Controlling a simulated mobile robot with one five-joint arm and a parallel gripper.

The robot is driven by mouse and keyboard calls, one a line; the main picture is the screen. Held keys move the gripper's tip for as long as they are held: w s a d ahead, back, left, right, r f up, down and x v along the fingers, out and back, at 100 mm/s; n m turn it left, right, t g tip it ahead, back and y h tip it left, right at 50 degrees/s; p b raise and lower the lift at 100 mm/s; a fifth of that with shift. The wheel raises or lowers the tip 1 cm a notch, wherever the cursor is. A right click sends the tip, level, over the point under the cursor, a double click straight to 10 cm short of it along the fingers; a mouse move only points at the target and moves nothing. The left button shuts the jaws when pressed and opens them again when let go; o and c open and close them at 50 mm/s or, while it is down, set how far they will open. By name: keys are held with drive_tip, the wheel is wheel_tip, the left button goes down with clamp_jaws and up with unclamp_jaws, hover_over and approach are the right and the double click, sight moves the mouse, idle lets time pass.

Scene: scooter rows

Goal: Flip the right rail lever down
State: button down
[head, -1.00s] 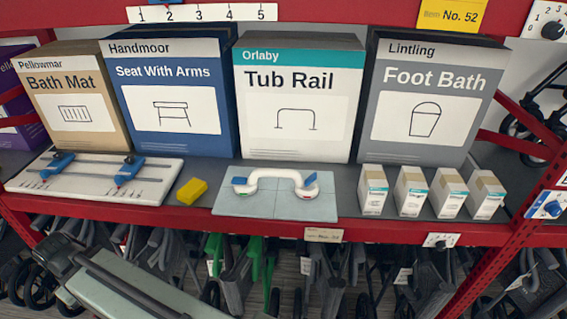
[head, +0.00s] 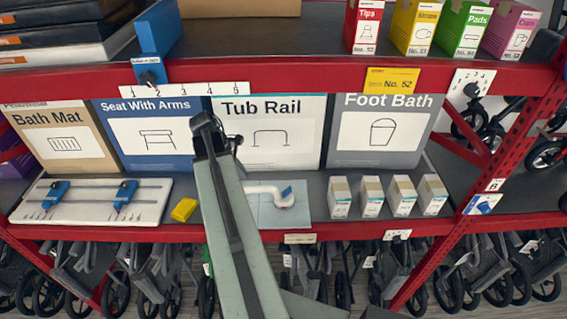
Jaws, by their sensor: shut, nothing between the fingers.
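The white tub rail (head: 265,189) lies on a pale tiled board (head: 268,222) on the middle shelf. Its right lever is a small blue tab (head: 287,191) on the rail's right end, and it looks tilted up. The rail's left end and left lever are hidden behind my arm. My gripper (head: 214,138) is shut and empty. In the picture it is up and left of the right lever, in front of the Tub Rail and Seat With Arms boxes, and apart from the rail.
A yellow block (head: 184,209) and a white slider board (head: 90,202) lie left of the rail. Several small white cartons (head: 371,197) stand to its right. The Tub Rail box (head: 285,150) stands behind it. The red upper shelf edge (head: 320,72) runs above my gripper.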

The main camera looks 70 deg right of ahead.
drive_tip(key=s+d+r, duration=0.3)
drive_tip(key=s+d, duration=0.1)
drive_tip(key=s, duration=0.2)
drive_tip(key=shift+g+p, duration=0.4)
drive_tip(key=shift+s, duration=0.1)
drive_tip(key=b, duration=1)
approach(288, 190)
wheel_tip(288, 190, down, 4)
drive_tip(key=shift+f, duration=0.1)
drive_tip(key=shift+s+d+f+b, duration=0.2)
drive_tip(key=shift+s+f+b, duration=0.1)
drive_tip(key=shift+s, duration=0.1)
drive_tip(key=shift+s+d+f+b, duration=0.2)
drive_tip(key=shift+s+f+b, duration=0.1)
drive_tip(key=shift+s, duration=0.1)
drive_tip(key=shift+s+d+f, duration=0.15)
drive_tip(key=shift+s+d, duration=0.05)
drive_tip(key=shift+s, duration=0.25)
